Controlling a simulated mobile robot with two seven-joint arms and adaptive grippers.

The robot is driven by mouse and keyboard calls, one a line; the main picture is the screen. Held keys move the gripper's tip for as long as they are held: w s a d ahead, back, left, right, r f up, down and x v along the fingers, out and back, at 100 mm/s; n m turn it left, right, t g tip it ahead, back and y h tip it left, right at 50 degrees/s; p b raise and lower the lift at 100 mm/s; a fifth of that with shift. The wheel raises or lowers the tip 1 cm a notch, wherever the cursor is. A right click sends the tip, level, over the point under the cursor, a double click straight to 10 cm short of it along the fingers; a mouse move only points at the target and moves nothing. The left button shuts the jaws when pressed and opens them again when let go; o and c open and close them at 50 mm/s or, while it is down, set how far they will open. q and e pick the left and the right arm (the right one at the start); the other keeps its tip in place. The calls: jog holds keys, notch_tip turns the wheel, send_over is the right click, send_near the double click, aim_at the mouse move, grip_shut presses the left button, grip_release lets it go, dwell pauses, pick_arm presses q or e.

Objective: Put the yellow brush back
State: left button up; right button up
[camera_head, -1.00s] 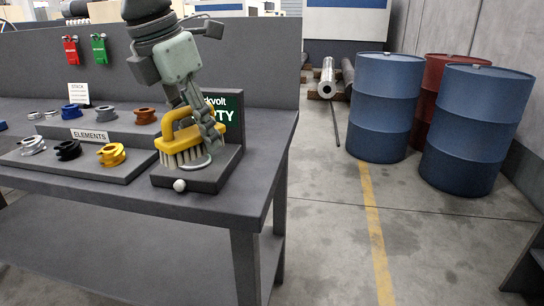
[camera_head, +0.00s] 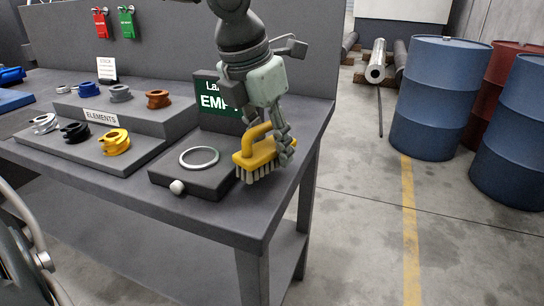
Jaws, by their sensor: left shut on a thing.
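The yellow brush (camera_head: 262,157) has a yellow body with a loop handle and pale bristles pointing down. My left gripper (camera_head: 284,150) is shut on its handle, with the fingers at the handle's right side. The brush is at the right edge of a dark block (camera_head: 172,177) on the workbench. I cannot tell whether the bristles touch anything. A grey ring (camera_head: 199,156) lies on the block's top, left of the brush. A green sign (camera_head: 218,103) stands behind it, partly hidden by my arm. My right gripper is not in view.
The grey workbench (camera_head: 225,219) carries a stepped "ELEMENTS" stand (camera_head: 125,117) with several coloured ring parts on the left. A white knob (camera_head: 177,187) is on the block's front. Blue barrels (camera_head: 433,97) and a red barrel (camera_head: 496,90) stand on the floor at right.

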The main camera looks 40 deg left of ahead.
pick_arm(q)
notch_tip(320, 180, down, 3)
jog(key=shift+r, duration=0.2)
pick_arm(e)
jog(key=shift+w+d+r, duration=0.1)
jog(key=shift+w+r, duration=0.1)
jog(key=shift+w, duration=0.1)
pick_arm(q)
jog(key=o, duration=1)
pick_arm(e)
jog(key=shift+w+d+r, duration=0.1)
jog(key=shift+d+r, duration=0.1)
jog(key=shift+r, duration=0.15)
pick_arm(q)
jog(key=shift+r, duration=0.15)
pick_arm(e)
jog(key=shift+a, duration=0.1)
